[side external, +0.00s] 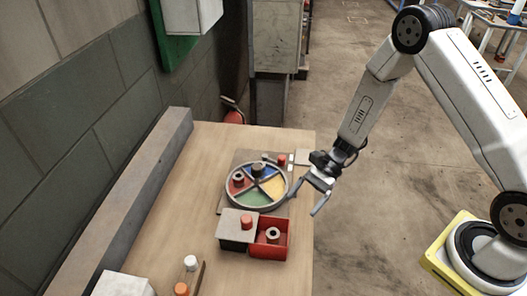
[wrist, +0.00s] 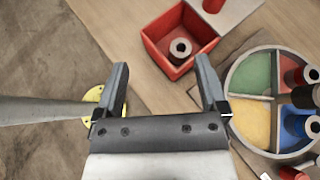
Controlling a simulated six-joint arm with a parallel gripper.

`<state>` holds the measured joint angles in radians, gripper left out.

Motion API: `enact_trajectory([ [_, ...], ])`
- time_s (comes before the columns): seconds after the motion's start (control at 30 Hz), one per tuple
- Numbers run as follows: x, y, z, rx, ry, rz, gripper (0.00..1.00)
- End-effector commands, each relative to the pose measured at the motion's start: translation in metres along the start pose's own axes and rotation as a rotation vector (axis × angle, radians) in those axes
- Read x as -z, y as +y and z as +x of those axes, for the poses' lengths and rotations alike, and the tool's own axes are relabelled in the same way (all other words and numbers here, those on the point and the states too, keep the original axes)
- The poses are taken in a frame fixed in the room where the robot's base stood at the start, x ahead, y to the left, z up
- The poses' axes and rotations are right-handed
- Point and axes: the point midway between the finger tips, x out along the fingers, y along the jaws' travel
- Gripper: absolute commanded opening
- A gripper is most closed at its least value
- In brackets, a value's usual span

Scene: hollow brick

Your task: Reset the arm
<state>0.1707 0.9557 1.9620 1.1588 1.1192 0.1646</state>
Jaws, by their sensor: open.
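My gripper (side external: 305,203) is open and empty, held in the air just off the right edge of the table, beside the round tray.
A grey-lidded box (side external: 234,233) with a red cylinder (side external: 247,222) on top adjoins the red box. A white cylinder (side external: 190,262) and an orange one (side external: 181,289) stand at the front. A long grey ledge (side external: 130,190) lines the left.

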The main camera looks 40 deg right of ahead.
Motion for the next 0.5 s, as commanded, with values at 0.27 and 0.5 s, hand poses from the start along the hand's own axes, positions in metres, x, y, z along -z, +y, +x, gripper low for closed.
enact_trajectory([
  [0.27,-0.022,0.030,-0.025,-0.176,0.226,-0.246,0.92],
  [0.5,-0.035,0.052,-0.052,-0.314,0.426,-0.485,0.92],
])
